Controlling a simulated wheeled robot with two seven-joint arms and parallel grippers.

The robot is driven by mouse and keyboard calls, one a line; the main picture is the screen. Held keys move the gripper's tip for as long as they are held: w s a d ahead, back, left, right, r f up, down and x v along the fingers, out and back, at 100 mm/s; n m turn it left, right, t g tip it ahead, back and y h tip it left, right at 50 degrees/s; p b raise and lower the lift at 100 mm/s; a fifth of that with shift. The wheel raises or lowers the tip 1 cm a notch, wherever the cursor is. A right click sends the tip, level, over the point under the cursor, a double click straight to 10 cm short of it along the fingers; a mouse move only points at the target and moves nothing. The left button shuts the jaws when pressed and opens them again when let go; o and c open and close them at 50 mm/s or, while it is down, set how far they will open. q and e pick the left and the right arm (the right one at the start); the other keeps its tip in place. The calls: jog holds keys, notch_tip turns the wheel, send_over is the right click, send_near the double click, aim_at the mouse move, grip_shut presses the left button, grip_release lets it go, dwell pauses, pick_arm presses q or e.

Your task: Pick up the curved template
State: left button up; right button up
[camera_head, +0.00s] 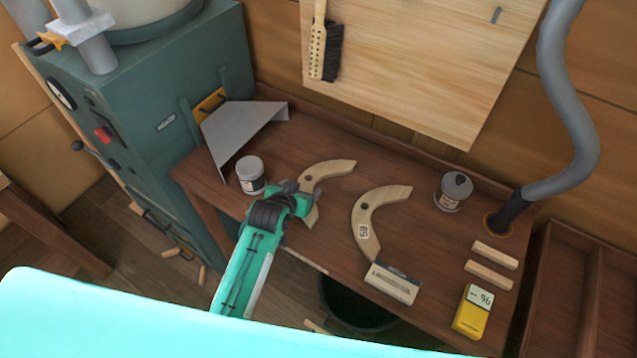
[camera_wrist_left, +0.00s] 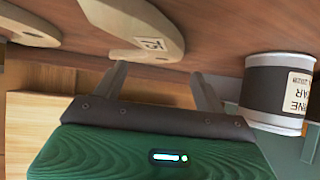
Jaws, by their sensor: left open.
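Two curved wooden templates lie on the brown bench. The nearer-left template (camera_head: 333,169) is partly hidden behind my left gripper (camera_head: 298,190); the other (camera_head: 366,220), with a white number label, lies to its right, clear of the gripper. In the left wrist view a labelled curved template (camera_wrist_left: 140,22) lies just beyond the fingertips of my left gripper (camera_wrist_left: 162,72), and part of another (camera_wrist_left: 28,24) shows at upper left. My left gripper is open, with nothing seen between its fingers. I cannot tell whether it touches the template. My right gripper is not in view.
A grey tin (camera_head: 250,174) stands close left of the gripper, beside a grey metal bracket (camera_head: 240,128). Another tin (camera_head: 453,192), a small box (camera_head: 391,283), a yellow meter (camera_head: 473,311), wooden blocks (camera_head: 489,272) and a grey hose (camera_head: 574,120) are to the right.

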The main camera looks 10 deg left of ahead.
aim_at(305, 186)
pick_arm(q)
jog(key=shift+w+f+p, duration=0.2)
jog(key=shift+w+p, duration=0.15)
jog(key=shift+w, duration=0.15)
jog(key=x, duration=0.1)
jog(key=p+x, duration=0.1)
jog(key=x, duration=0.1)
jog(key=shift+w+a, duration=0.1)
jog(key=shift+a, duration=0.1)
jog(key=shift+w+d+f, duration=0.1)
jog(key=shift+w+f, duration=0.3)
jog(key=c, duration=1)
jog(key=shift+c, duration=0.7)
jog(key=shift+r, duration=0.1)
